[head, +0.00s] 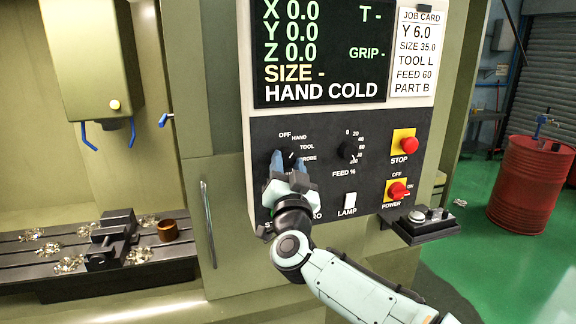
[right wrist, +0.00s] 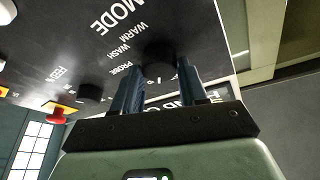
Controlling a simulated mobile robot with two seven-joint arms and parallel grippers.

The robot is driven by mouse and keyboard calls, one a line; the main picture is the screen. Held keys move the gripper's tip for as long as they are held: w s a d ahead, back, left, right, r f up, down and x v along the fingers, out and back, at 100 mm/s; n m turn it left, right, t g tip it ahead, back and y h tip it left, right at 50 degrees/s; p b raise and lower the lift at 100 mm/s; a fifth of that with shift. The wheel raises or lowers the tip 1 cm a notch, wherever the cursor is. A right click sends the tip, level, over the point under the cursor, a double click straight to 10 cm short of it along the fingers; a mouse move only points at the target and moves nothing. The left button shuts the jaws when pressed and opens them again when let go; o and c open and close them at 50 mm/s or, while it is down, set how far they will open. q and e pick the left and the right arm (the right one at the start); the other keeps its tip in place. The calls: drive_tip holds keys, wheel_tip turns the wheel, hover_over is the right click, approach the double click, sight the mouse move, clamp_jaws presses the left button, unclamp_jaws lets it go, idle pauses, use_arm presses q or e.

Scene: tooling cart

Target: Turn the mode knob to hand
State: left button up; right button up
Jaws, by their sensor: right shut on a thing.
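The mode knob (head: 291,153) is a black round dial on the dark control panel, with OFF, HAND, TOOL and PROBE lettered around its upper right. My right gripper (head: 283,162) is at the knob, its blue fingers shut on it and covering much of it. In the right wrist view the black knob (right wrist: 158,55) shows between the tips of the two blue fingers (right wrist: 158,82), beside the word MODE. Which label the knob points to is hard to tell. The screen (head: 320,50) above reads HAND COLD. My left gripper is not in view.
The feed knob (head: 348,151), lamp switch (head: 350,200), red stop button (head: 409,145) and power switch (head: 397,190) are close by on the right. A small black shelf (head: 420,228) juts out below. A vise (head: 112,240) stands on the machine bed at left.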

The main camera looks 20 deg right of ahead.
idle(0.3)
drive_tip(key=o, duration=1.1)
drive_tip(key=shift+c, duration=0.2)
drive_tip(key=shift+s+a+f+b, duration=0.1)
drive_tip(key=shift+s+f+b, duration=0.2)
drive_tip(key=shift+s, duration=0.15)
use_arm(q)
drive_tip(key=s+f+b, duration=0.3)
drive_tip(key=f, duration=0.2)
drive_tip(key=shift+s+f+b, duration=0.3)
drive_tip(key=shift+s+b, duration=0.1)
use_arm(e)
drive_tip(key=v, duration=1.2)
drive_tip(key=shift+s, duration=0.2)
drive_tip(key=shift+r, duration=0.1)
